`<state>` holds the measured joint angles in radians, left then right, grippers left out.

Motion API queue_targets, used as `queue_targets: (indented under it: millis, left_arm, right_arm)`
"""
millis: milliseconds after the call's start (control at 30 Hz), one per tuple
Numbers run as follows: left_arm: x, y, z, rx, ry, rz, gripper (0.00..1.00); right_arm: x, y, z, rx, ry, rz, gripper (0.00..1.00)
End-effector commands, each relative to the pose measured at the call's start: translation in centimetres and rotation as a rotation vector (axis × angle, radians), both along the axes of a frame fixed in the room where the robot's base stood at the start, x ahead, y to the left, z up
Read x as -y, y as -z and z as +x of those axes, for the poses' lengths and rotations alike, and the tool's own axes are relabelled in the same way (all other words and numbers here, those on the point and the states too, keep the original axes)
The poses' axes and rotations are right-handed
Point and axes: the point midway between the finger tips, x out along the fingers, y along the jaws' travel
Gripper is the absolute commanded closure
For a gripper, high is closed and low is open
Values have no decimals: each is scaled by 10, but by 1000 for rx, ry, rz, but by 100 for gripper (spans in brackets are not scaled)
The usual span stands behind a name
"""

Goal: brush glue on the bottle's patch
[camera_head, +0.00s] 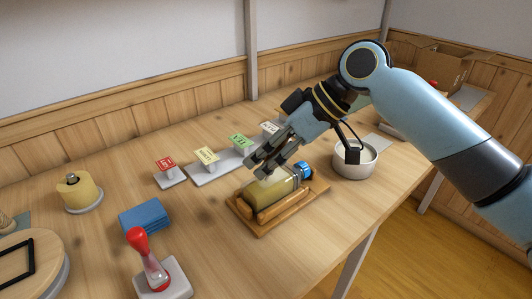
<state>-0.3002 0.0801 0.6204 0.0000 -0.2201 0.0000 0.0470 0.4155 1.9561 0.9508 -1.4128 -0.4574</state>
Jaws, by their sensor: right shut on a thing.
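The bottle (271,191), yellowish with a blue cap (305,171), lies on its side in a wooden cradle (262,230). My right gripper (263,166) is over the bottle, its fingers slanting down and left, closed on what I take to be the brush. The brush is mostly hidden by the fingers, and I cannot tell whether it touches the bottle. The patch is not clearly visible. A white pot (355,171) stands right of the cradle, with a black piece at its near rim. My left gripper is not in view.
A cardboard box (440,65) is far right. Table in front of the cradle is bare.

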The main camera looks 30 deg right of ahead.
Motion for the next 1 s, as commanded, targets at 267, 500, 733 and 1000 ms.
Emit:
queue_targets:
  millis: [267,500,733,1000]
  left_arm:
    - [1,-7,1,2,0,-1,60]
    - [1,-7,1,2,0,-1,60]
    - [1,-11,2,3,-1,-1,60]
    - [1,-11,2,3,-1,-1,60]
  right_arm:
    - [0,-1,0,1,-1,0,90]
    - [-5,-1,-1,1,-1,3,90]
    - [-25,-1,-3,2,-2,4,90]
    - [-28,0,-4,1,-1,0,90]
